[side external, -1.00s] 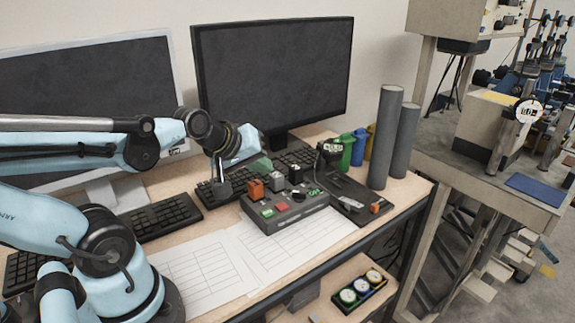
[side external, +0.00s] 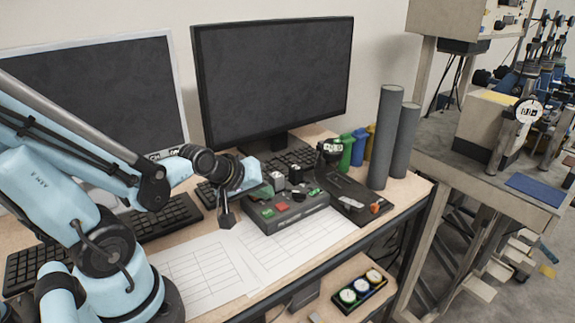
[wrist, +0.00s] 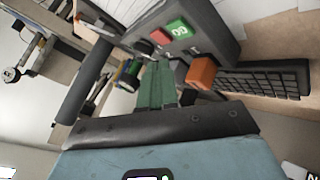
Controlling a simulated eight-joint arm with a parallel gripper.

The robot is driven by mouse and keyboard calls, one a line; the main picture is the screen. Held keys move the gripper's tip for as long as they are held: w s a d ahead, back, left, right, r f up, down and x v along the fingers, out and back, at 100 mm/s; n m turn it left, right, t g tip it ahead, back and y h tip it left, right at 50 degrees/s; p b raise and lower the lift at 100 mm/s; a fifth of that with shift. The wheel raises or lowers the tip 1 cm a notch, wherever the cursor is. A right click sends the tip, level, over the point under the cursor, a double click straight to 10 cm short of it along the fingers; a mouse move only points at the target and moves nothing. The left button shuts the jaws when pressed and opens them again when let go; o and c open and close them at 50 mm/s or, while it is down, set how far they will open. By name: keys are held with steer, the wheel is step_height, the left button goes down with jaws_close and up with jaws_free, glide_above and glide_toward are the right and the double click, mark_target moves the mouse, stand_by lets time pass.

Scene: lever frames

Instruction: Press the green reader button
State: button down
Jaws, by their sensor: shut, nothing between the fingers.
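A dark grey control box (side external: 290,215) sits on the desk. A green button (side external: 268,212) and a red button (side external: 282,207) are on its front left. A second green patch (side external: 314,191) is at its right end. In the wrist view the green button (wrist: 180,29) carries white marks, with the red button (wrist: 160,37) beside it and an orange block (wrist: 202,73) nearer. My gripper (side external: 268,190), with green fingers, is shut and empty over the box's left rear. In the wrist view its fingertips (wrist: 160,66) are apart from the green button. My gripper hides the orange block in the side view.
Right of the box is a black device (side external: 350,200) with an orange knob. Two grey cylinders (side external: 388,140) stand behind it. Monitors (side external: 275,75) and keyboards (side external: 165,217) are behind and left. Paper sheets (side external: 205,265) lie in front. A tray of round pieces (side external: 362,288) is below.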

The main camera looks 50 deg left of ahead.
steer(key=shift+f, duration=1.1)
steer(key=shift+f, duration=0.1)
stand_by(1.4)
steer(key=shift+f, duration=0.35)
steer(key=shift+r, duration=0.1)
stand_by(0.4)
steer(key=shift+r, duration=0.35)
steer(key=shift+r, duration=2.5)
steer(key=shift+d, duration=0.1)
